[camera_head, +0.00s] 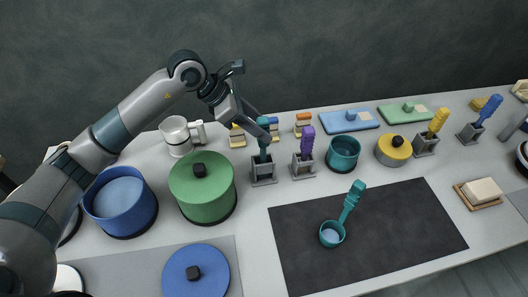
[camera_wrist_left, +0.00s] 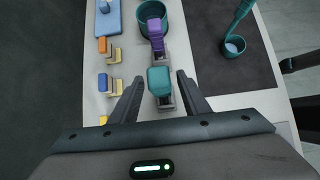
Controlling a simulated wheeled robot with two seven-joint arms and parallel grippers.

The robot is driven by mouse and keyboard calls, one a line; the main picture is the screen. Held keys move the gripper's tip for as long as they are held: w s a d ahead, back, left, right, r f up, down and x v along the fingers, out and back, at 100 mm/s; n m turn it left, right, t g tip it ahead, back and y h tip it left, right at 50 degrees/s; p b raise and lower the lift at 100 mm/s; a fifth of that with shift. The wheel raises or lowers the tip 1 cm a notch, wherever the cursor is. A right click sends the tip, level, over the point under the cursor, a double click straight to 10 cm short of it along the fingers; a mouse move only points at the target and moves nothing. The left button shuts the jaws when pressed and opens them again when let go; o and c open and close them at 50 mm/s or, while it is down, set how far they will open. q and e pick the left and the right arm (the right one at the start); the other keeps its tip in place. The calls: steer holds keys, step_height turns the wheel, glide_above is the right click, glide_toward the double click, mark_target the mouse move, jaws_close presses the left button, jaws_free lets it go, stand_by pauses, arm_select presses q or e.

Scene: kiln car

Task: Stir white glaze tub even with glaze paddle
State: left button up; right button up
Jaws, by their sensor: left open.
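My left gripper (camera_head: 252,118) is open above a teal-handled tool (camera_head: 263,140) that stands upright in a grey holder (camera_head: 264,174). In the left wrist view the teal handle (camera_wrist_left: 160,82) shows between the open fingers (camera_wrist_left: 160,92), with no clear grip on it. I cannot tell whether this tool is the glaze paddle. An open blue tub (camera_head: 120,198) with pale blue contents stands at the left. I cannot make out which vessel is the white glaze tub. My right gripper is not in view.
A purple-handled tool (camera_head: 307,140) stands close right of the teal one. A green lidded pot (camera_head: 203,188) is at its left, a teal pot (camera_head: 343,153) farther right. A teal ladle (camera_head: 345,210) rests on the dark mat (camera_head: 420,225), which has bare room. A white mug (camera_head: 178,136) stands behind.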

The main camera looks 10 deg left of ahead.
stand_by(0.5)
arm_select(q)
jaws_close()
steer(key=shift+r, duration=0.25)
steer(key=shift+r, duration=0.8)
steer(key=shift+b, duration=0.3)
